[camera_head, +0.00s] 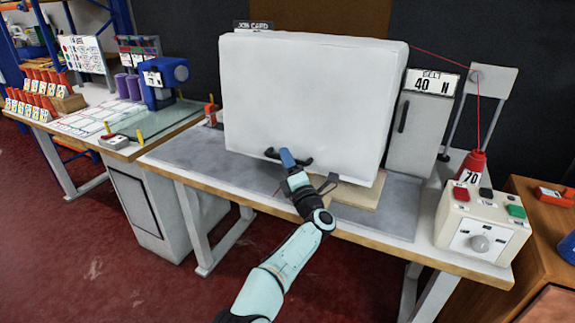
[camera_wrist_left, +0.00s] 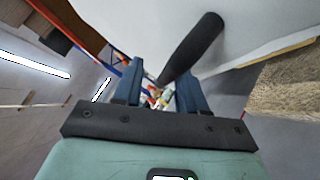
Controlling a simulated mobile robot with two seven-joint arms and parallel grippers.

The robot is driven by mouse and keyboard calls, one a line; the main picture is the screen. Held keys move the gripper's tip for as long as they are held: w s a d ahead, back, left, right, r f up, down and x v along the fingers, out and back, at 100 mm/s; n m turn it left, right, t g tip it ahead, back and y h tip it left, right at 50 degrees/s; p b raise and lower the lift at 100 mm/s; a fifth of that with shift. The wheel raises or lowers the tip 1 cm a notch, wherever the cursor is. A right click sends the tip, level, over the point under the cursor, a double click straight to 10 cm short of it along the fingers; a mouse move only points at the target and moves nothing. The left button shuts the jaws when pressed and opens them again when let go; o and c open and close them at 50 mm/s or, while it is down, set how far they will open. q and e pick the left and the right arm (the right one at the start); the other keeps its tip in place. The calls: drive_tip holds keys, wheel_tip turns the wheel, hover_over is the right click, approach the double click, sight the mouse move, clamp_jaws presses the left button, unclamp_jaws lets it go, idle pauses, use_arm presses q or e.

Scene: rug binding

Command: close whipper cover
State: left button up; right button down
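The whipper cover (camera_head: 310,95) is a large white box-shaped hood on the middle table. Its lower edge is close above a pale board (camera_head: 360,195); I cannot tell whether they touch. A black bar handle (camera_head: 306,161) is on the cover's lower front. My left gripper (camera_head: 287,157) is at this handle, its blue fingers partly hiding it. In the left wrist view, the fingers (camera_wrist_left: 158,90) stand apart, with the dark handle (camera_wrist_left: 195,45) reaching toward the space between them and visible gaps around it. My right gripper is not in view.
A control box (camera_head: 482,222) with a dial and red and green buttons stands at the table's right end. Beside it are a red thread cone (camera_head: 472,167) and a grey cabinet (camera_head: 417,135). A blue machine (camera_head: 165,82) stands on the left bench.

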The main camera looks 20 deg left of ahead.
use_arm(q)
drive_tip(key=shift+w+f, duration=0.1)
drive_tip(key=shift+f, duration=0.15)
drive_tip(key=p+v, duration=0.2)
drive_tip(key=v, duration=1.1)
drive_tip(key=shift+d, duration=0.2)
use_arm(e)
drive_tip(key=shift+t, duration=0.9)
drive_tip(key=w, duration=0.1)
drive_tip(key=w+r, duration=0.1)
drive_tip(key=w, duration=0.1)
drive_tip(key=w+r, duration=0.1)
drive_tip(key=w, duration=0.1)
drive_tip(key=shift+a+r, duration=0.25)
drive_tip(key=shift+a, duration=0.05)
